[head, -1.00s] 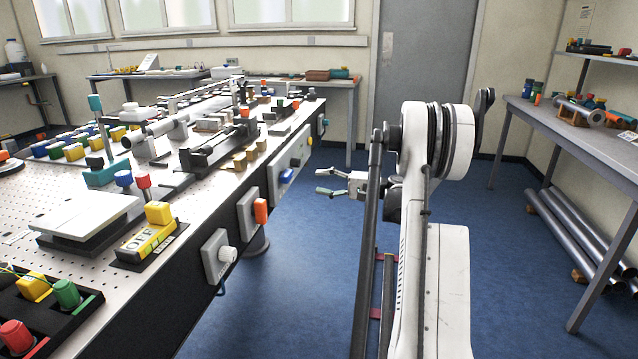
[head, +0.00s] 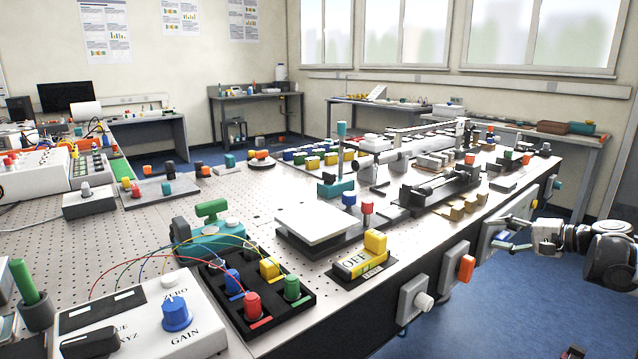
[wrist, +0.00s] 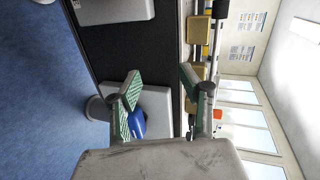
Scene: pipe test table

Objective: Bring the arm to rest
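My gripper (head: 503,232) is at the right of the head view, beside the front side of the pegboard table (head: 240,215). Its two fingers are apart with nothing seen between them. In the wrist view the green-padded fingers of my gripper (wrist: 160,85) are also spread. A blue knob (wrist: 137,124) on a pale box shows behind the left finger there; I see no clear contact. My dark and white arm reaches in from the right edge of the head view, and most of it is out of frame.
The table's front side carries a box with an orange switch (head: 466,268) and a box with a white knob (head: 423,301). Blue floor (head: 520,300) is open at the lower right.

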